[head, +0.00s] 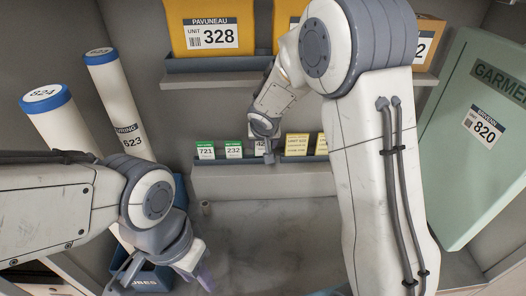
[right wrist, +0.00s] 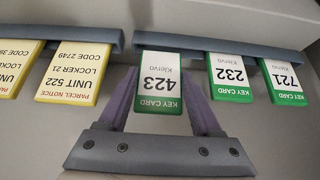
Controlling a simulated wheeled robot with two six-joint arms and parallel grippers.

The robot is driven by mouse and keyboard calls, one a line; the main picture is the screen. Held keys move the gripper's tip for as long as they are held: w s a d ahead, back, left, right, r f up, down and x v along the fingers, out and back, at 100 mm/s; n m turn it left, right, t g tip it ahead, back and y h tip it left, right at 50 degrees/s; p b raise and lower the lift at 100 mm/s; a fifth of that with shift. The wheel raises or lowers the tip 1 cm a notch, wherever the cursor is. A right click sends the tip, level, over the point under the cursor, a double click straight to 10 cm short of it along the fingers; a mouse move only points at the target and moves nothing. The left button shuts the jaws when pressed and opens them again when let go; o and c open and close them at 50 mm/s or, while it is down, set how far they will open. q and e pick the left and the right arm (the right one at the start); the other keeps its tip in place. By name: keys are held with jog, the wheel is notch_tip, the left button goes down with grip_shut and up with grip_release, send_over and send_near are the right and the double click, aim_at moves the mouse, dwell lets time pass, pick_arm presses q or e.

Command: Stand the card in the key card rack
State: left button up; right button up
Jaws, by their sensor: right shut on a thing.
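The key card 423 (right wrist: 160,82), white with a green band, is between the purple fingers of my right gripper (right wrist: 163,103), which is shut on it. In the right wrist view it appears upside down, its far edge at the lip of the rack (right wrist: 226,46). I cannot tell how deep it sits. In the head view my right gripper (head: 268,157) is at the rack (head: 314,159), partly covering the card (head: 260,146). My left gripper (head: 190,268) hangs low at the left, with one purple finger showing; its opening is unclear.
Key cards 232 (right wrist: 230,77) and 721 (right wrist: 282,82) stand on one side of card 423, yellow parcel notices (right wrist: 72,72) on the other. White tubes (head: 115,100) lean at the left. A green Garmer box (head: 470,150) stands at the right. A parcel shelf (head: 215,64) is above.

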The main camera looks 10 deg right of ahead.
jog(key=shift+f, duration=0.95)
jog(key=shift+f+b, duration=0.15)
jog(key=shift+b, duration=0.25)
jog(key=o, duration=1.5)
jog(key=shift+c, duration=0.2)
